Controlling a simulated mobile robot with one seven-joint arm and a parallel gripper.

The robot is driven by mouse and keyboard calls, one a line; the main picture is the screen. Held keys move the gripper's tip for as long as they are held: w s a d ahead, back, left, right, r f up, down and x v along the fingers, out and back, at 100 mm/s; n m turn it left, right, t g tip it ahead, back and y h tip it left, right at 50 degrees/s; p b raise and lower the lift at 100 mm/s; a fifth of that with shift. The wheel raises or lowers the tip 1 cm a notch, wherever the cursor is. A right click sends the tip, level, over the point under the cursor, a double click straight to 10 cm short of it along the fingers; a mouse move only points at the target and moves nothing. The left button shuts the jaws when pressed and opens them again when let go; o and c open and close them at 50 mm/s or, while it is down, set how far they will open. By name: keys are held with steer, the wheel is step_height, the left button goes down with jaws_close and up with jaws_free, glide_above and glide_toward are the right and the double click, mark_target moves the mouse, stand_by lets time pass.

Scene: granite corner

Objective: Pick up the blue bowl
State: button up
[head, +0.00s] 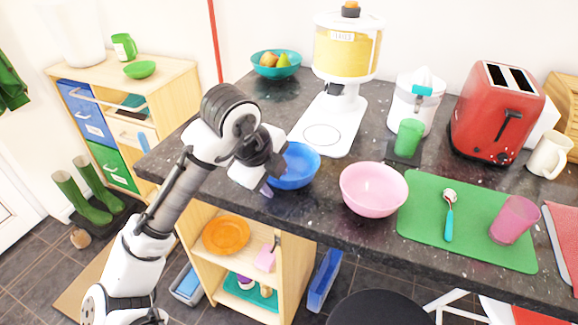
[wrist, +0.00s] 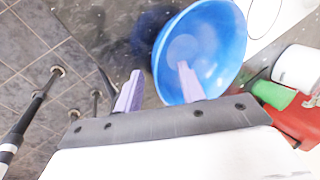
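The blue bowl (head: 300,168) sits on the dark speckled counter near its front edge, partly hidden by my wrist in the head view. It also shows in the wrist view (wrist: 218,50), upright and empty. My gripper (wrist: 159,85) is open, with its two pale purple fingers apart. In the wrist view the right finger overlaps the bowl's inside and the left finger is outside it, so the near rim lies between them in the picture. I cannot tell whether either finger touches the bowl. In the head view one fingertip (head: 266,190) shows at the bowl's left side.
A pink bowl (head: 373,190) stands close to the right of the blue bowl. A white dispenser (head: 343,60) stands behind it. A green cup (head: 408,138), a red toaster (head: 495,115) and a green mat (head: 425,205) are further right. The counter's left corner is clear.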

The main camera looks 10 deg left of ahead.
steer(key=shift+w+f, duration=0.1)
steer(key=shift+f, duration=0.1)
jaws_close()
steer(key=shift+r, duration=0.1)
